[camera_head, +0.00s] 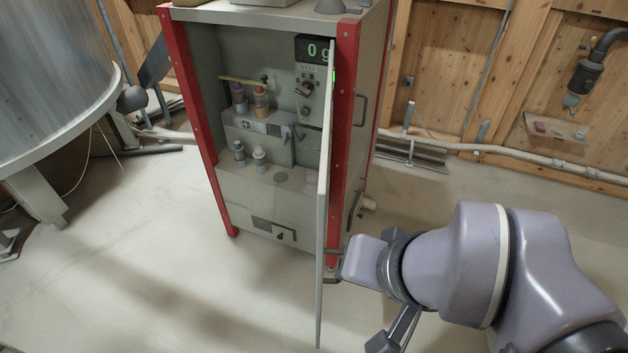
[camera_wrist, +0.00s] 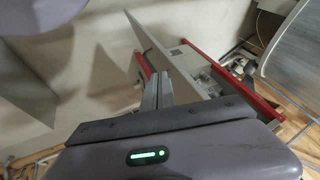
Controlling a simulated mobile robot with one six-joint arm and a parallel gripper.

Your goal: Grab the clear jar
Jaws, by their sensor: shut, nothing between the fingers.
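Several small jars stand inside the open cabinet in the head view. Two paler ones, a left one (camera_head: 239,154) and a right one (camera_head: 260,159), stand on the lower shelf. I cannot tell for sure which is the clear jar. My gripper (camera_head: 331,268) is by the lower part of the cabinet door, outside the cabinet and well away from the jars. Its fingers (camera_wrist: 152,92) are shut and empty in the wrist view.
The cabinet door (camera_head: 325,190) stands open, edge-on, between my arm and the shelves. A red-edged cabinet (camera_head: 199,130) frames the jars. A large metal drum (camera_head: 50,80) stands left; floor in front is clear.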

